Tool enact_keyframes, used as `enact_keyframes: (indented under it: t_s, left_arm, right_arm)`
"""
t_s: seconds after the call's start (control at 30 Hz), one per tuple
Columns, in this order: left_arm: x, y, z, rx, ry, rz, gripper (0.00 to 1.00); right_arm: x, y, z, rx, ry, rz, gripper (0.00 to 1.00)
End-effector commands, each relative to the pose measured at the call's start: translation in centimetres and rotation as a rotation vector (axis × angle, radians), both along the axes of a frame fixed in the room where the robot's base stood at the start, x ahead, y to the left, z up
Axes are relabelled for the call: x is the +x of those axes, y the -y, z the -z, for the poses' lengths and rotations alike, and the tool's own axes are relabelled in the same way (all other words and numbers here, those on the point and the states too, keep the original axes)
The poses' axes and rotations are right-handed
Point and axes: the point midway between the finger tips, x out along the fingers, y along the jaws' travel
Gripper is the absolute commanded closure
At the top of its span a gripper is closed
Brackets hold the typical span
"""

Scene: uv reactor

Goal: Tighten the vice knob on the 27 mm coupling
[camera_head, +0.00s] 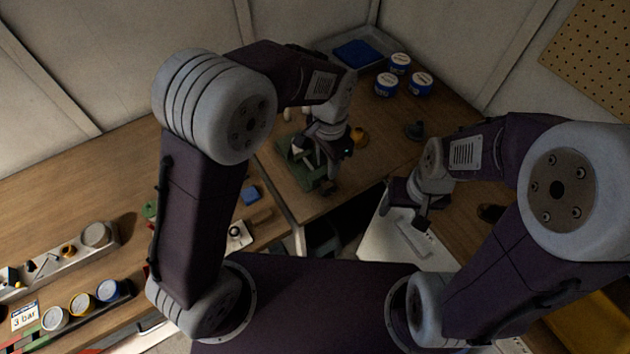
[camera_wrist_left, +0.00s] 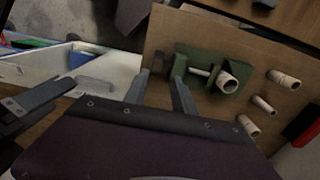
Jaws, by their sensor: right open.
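The green vice (camera_wrist_left: 222,52) lies on the wooden bench in the left wrist view and also shows partly in the head view (camera_head: 301,158). A beige cylindrical coupling (camera_wrist_left: 228,82) stands in it, and a pale spindle lies beside it. My right gripper (camera_head: 407,203) is open and empty above a white surface.
Several loose beige cylinders (camera_wrist_left: 263,104) stand right of the vice. Blue-and-white jars (camera_head: 387,84) and a grey tray (camera_head: 374,43) are at the back. A bench edge runs near the vice. A white drawer-like box (camera_wrist_left: 105,72) lies left of it.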

Motion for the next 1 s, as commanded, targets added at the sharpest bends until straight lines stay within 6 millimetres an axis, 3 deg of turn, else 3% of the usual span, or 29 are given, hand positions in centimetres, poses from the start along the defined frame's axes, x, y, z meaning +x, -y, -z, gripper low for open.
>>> enact_keyframes:
  t_s: [0.2, 0.6, 0.97, 1.0]
  left_arm:
    - [-0.1, 0.3, 0.7, -0.001, 0.002, 0.007, 0.68]
    - [-0.1, 0.2, 8.1, 0.001, 0.0, 0.007, 0.68]
    - [-0.1, 0.3, 9.0, -0.001, 0.003, 0.006, 0.68]
    - [-0.1, 0.2, 9.0, -0.001, 0.003, 0.006, 0.79]
  right_arm:
    - [0.0, 0.0, 0.1, 0.0, 0.0, 0.0, 0.31]
    - [0.0, 0.0, -0.4, 0.0, 0.0, 0.0, 0.31]
    - [0.0, 0.0, -0.4, 0.0, 0.0, 0.0, 0.31]
    - [0.0, 0.0, -0.4, 0.0, 0.0, 0.0, 0.31]
